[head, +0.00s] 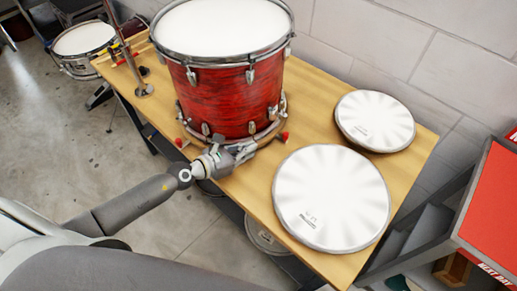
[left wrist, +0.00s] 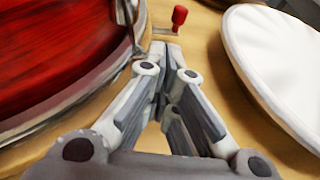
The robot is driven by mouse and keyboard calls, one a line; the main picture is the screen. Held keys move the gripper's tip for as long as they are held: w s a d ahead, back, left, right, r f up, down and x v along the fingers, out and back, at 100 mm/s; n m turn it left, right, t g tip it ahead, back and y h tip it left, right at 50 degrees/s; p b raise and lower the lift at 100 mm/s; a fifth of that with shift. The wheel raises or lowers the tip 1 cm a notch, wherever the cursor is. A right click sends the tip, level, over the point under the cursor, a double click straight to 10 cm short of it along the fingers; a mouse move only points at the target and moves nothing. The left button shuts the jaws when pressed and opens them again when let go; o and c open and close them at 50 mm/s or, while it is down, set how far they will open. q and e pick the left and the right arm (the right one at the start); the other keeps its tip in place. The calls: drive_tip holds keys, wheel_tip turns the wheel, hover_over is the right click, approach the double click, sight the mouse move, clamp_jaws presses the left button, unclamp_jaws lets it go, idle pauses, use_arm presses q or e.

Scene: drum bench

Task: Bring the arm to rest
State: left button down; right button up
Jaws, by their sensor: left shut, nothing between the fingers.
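My left arm reaches in from the left in the head view. My left gripper (head: 250,147) is over the front of the wooden bench (head: 245,192), beside the lower rim of the red drum (head: 228,100). In the left wrist view the gripper (left wrist: 166,48) is shut with nothing between its fingers. Its fingertips point at a red-handled key (left wrist: 179,18) by the drum's rim; whether they touch cannot be told. The key's red end also shows in the head view (head: 285,136). My right gripper is not in view.
A large white drum pad (head: 331,198) lies right of the gripper, and a smaller one (head: 375,121) behind it. A metal stand (head: 143,89) rises at the bench's left. A red-topped cabinet (head: 490,205) stands at the right. Open floor (head: 60,140) lies left of the bench.

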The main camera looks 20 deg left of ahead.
use_arm(q)
drive_tip(key=v, duration=0.4)
drive_tip(key=shift+a, duration=0.2)
drive_tip(key=shift+r, duration=0.25)
wheel_tip(320, 180, up, 7)
drive_tip(key=n+t+y, duration=0.2)
drive_tip(key=n+t, duration=0.3)
drive_tip(key=n, duration=0.4)
drive_tip(key=s+a+n+g+y, duration=0.15)
drive_tip(key=a+n+y, duration=0.55)
drive_tip(key=n, duration=0.9)
drive_tip(key=s+d+f+n+g+y, duration=0.1)
drive_tip(key=s+f+n+g+y, duration=0.1)
drive_tip(key=s+f+n+g, duration=0.55)
drive_tip(key=s+d+n+g+h, duration=0.2)
drive_tip(key=s+d+n, duration=0.2)
drive_tip(key=s, duration=0.3)
drive_tip(key=s+d+n+g+h, duration=0.2)
drive_tip(key=s+d+n, duration=0.2)
drive_tip(key=s, duration=0.3)
wheel_tip(320, 180, down, 28)
drive_tip(key=s+g, duration=0.2)
drive_tip(key=s+a+f, duration=0.3)
drive_tip(key=s+f, duration=1.2)
drive_tip(key=s, duration=0.1)
drive_tip(key=shift+a+g, duration=0.15)
drive_tip(key=shift+g, duration=0.25)
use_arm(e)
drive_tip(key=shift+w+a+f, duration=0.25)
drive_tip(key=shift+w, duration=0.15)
